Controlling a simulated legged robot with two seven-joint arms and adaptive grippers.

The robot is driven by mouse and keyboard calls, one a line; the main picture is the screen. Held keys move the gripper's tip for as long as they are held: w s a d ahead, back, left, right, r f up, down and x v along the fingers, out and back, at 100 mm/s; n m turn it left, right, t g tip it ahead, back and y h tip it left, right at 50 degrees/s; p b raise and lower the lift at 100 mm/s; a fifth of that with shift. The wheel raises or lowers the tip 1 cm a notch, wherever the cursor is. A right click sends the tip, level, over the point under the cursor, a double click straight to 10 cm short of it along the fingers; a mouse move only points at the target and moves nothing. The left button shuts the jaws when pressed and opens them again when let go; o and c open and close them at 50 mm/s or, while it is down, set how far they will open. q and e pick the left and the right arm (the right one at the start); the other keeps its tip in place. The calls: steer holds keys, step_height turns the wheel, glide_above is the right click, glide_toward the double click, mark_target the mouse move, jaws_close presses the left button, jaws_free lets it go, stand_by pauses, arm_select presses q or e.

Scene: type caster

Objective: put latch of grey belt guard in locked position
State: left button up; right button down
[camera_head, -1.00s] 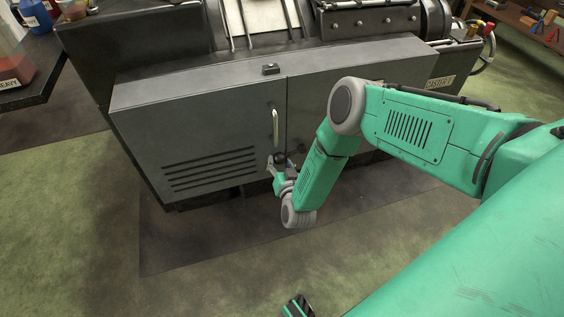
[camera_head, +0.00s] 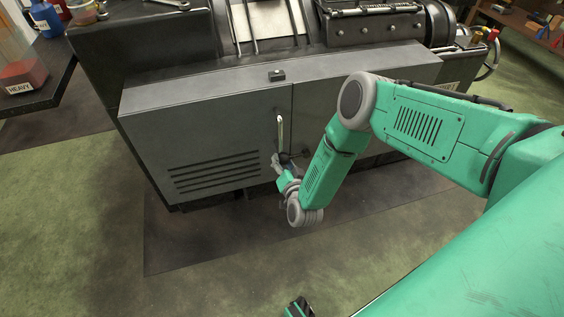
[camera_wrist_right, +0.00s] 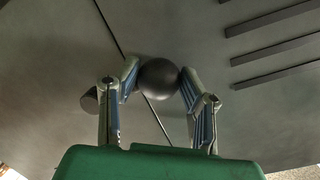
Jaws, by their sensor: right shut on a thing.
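The grey belt guard (camera_head: 215,125) is a long, low box on the machine's front, with a vertical seam between two panels. A dark round knob, seemingly the latch's (camera_wrist_right: 159,79), is between the fingertips of my right gripper (camera_wrist_right: 158,82) in the right wrist view. The fingers touch it from both sides. In the head view my right gripper (camera_head: 279,162) is low on the guard by the seam, below a pale upright handle (camera_head: 280,132). The gripper hides most of the latch there, so its angle is unclear.
Slotted vents (camera_head: 215,172) lie left of the gripper. A small dark block (camera_head: 277,75) sits on the guard's top edge. A short dark cylinder (camera_wrist_right: 90,99) is beside one finger in the wrist view. Floor in front is free. A side table (camera_head: 40,100) stands at far left.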

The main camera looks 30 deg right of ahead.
steer(key=shift+d+r, duration=0.1)
steer(key=shift+d, duration=0.3)
steer(key=c, duration=1)
jaws_free()
steer(key=shift+s+r, duration=0.2)
steer(key=shift+a, duration=0.1)
steer(key=shift+s+a, duration=0.2)
steer(key=shift+s, duration=0.1)
steer(key=v, duration=1.1)
steer(key=shift+s+f, duration=0.2)
